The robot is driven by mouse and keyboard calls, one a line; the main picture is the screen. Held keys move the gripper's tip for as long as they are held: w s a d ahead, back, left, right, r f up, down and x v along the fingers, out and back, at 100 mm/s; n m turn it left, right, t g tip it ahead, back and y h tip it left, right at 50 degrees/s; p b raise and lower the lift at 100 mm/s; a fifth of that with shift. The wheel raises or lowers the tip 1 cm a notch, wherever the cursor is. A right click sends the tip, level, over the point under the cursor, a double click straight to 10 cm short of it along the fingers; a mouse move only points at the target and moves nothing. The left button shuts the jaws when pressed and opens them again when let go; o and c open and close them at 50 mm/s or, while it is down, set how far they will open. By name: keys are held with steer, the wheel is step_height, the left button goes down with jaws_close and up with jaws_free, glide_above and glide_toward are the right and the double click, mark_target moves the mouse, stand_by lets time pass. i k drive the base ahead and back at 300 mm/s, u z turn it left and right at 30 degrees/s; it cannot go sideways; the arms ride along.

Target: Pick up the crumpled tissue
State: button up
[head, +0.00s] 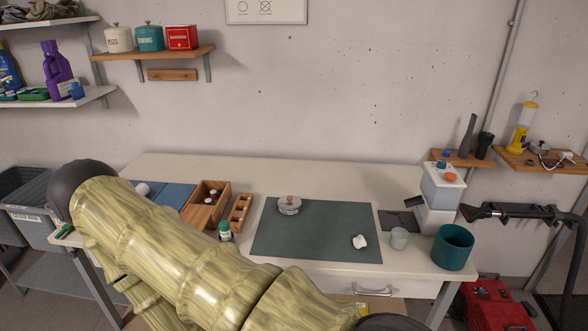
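The crumpled tissue (359,241) is a small white lump on the right front part of a dark green mat (318,245). The mat lies on a pale worktable (330,185). My arm, with a yellow-green wood-like surface, crosses the lower left of the head view in front of the table. The fingers of my gripper do not show in this view, so nothing tells whether they hold anything. The tissue lies free, with nothing touching it from above.
A round lidded pot (289,207) stands on the mat's upper left. A wooden organizer (205,206) and a green-capped bottle (225,231) stand left. The table's back middle is clear.

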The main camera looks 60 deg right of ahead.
mark_target(358, 241)
steer(key=u, duration=0.3)
steer(key=k, duration=0.55)
steer(key=z, duration=1.1)
